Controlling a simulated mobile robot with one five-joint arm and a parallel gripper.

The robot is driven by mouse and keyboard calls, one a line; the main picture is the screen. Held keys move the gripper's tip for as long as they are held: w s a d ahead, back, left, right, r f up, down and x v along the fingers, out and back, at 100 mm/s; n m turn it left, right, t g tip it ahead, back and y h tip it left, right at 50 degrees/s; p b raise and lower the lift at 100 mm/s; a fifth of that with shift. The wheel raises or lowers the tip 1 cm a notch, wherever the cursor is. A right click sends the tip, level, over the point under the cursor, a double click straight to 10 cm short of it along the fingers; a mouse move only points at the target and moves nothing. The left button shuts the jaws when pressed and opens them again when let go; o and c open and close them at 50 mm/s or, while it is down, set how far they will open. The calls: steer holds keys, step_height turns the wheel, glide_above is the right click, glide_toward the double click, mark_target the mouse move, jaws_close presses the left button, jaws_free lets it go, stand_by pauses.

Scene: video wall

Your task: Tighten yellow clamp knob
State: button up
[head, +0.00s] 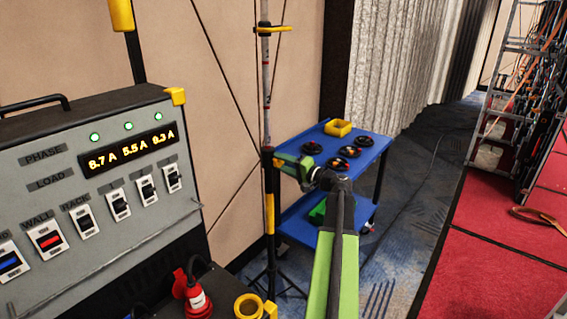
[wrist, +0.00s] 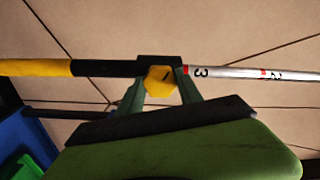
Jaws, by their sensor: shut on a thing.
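The yellow clamp knob (wrist: 159,81) shows in the wrist view, a faceted knob with a dark mark on its face. It sits at the black collar between a yellow-and-black sleeve (wrist: 35,68) and a silver pole marked with numbers (wrist: 225,76). My gripper (wrist: 158,88) is shut on the knob, with one green finger on each side of it. In the head view my gripper (head: 277,160) is at the upright pole (head: 266,90), at the collar height.
A grey power panel (head: 100,170) with switches and lit readouts fills the left. Red flooring (head: 490,250) lies to the right.

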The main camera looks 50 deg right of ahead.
steer(key=m, duration=0.6)
steer(key=shift+f, duration=0.1)
steer(key=m, duration=0.5)
steer(key=shift+m, duration=0.4)
stand_by(0.3)
steer(key=o, duration=1.4)
steer(key=shift+c, duration=0.2)
steer(key=s+d, duration=0.1)
steer(key=s, duration=1.6)
steer(key=shift+s+d, duration=0.2)
steer(key=shift+s, duration=0.05)
